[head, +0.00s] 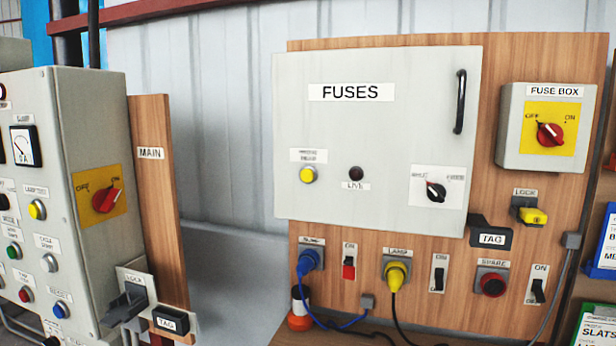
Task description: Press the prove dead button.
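A yellow round button (308,175) in a metal ring sits on the left part of the grey FUSES panel (390,120). The small label above it (308,156) is blurred; it seems to read "PROVE DEAD". To its right is a dark round lamp (355,173) marked LIVE, which looks unlit. Further right is a black selector knob with a red mark (435,191) on a white plate. The FUSES panel door is closed, with a black handle (459,101) at its right. Neither of my grippers is in view.
A FUSE BOX (510,125) with a red rotary switch is at the right. Below the panel are a TAG holder (491,239), sockets with a blue plug (309,262) and a yellow plug (396,274), and rocker switches. A grey control cabinet (85,170) stands at the left.

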